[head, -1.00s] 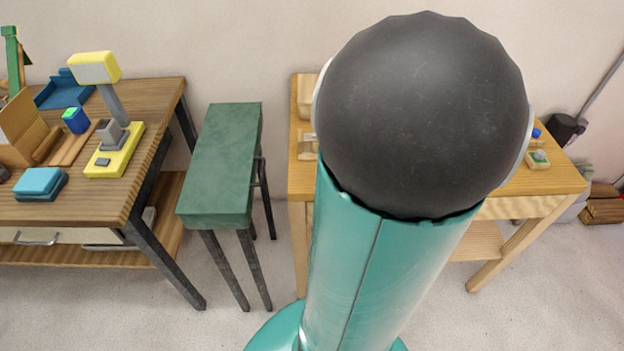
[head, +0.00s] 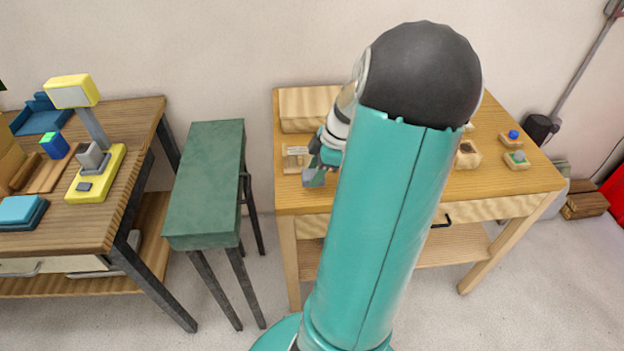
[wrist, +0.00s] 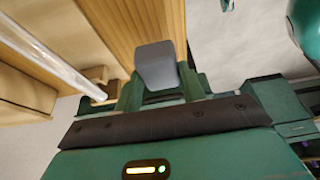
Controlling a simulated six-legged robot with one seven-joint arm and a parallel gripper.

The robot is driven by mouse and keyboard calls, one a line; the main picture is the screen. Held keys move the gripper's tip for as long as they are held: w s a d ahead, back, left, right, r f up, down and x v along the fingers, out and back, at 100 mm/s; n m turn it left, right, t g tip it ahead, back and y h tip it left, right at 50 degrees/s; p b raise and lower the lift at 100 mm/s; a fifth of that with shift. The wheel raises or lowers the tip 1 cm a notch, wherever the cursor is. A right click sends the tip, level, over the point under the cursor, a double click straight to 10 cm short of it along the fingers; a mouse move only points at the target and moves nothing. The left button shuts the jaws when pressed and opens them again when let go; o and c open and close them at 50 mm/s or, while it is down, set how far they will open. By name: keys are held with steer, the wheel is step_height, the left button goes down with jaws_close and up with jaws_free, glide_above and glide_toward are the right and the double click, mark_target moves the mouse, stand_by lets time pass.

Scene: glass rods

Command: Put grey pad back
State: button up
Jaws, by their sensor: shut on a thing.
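The grey pad (wrist: 155,66) is a small block with rounded edges, held between my fingers in the wrist view. My gripper (wrist: 160,92) is shut on it. In the head view my gripper (head: 322,158) is over the left part of the light wooden table (head: 345,200), with the grey pad (head: 314,179) at its lower end. The pad appears to be above the tabletop near the front left edge; the exact height is hard to tell. My arm hides the middle of that table.
A small wooden holder (head: 295,158) and a long wooden box (head: 302,108) are left of my gripper. Small wooden blocks (head: 467,155) stand to the right. A green narrow table (head: 207,180) and a dark wooden table (head: 130,190) with a yellow device (head: 97,172) are left.

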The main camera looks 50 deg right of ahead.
steer(key=shift+w+f, duration=0.4)
steer(key=shift+f, duration=0.1)
steer(key=shift+w+d+f, duration=0.1)
steer(key=shift+w+f, duration=0.05)
steer(key=shift+f, duration=1.5)
steer(key=shift+f, duration=0.15)
steer(key=o, duration=0.9)
